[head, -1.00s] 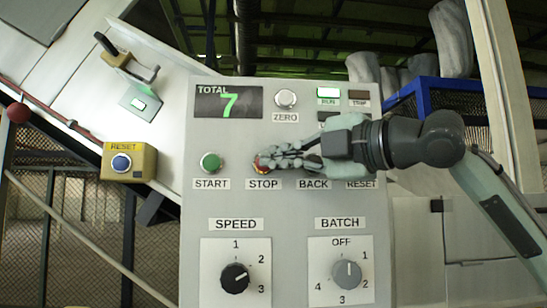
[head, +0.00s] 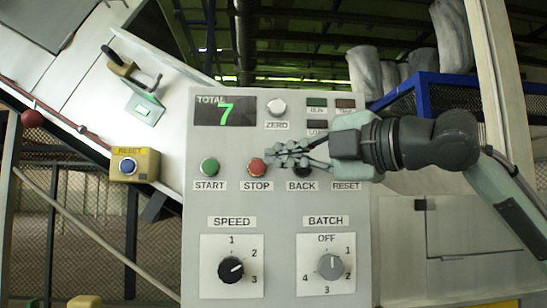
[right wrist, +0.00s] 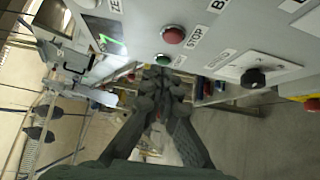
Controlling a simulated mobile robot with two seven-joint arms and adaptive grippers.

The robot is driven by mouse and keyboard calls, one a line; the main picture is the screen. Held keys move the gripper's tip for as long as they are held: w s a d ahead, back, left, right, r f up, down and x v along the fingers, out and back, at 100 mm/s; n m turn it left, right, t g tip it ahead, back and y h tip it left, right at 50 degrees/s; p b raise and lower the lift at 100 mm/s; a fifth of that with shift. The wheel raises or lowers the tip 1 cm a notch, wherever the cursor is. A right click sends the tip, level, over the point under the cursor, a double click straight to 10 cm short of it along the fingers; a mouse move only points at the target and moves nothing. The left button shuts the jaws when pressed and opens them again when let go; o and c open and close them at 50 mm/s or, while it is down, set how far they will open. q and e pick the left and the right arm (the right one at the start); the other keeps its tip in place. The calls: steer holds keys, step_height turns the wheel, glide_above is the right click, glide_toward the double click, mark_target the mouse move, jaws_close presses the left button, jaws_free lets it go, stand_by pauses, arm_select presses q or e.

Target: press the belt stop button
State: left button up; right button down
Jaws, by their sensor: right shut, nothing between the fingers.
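The red STOP button (head: 257,167) sits on the grey control panel (head: 280,205), between the green START button (head: 209,167) and the mostly covered BACK button. My right gripper (head: 271,155) comes in from the right, shut and empty, with its fingertips just right of the STOP button in the head view. In the right wrist view the red STOP button (right wrist: 173,35) and green START button (right wrist: 163,60) both show. The shut fingers (right wrist: 165,80) point past them, seemingly apart from the red cap. My left gripper is not in view.
The TOTAL display (head: 225,111) reads 7, and the RUN lamp (head: 317,103) is dark. The ZERO button (head: 276,107), SPEED knob (head: 230,270) and BATCH knob (head: 330,267) are nearby. A yellow RESET box (head: 134,165) is at left, and a blue rack (head: 430,90) stands behind right.

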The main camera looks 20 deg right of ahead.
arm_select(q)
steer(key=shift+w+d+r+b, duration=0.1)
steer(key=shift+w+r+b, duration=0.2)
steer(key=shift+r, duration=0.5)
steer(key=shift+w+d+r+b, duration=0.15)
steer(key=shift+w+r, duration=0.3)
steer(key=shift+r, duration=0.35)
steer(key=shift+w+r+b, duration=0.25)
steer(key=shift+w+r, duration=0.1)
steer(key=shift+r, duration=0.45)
arm_select(e)
steer(key=v, duration=0.7)
steer(key=shift+d, duration=0.25)
steer(key=shift+f, duration=0.1)
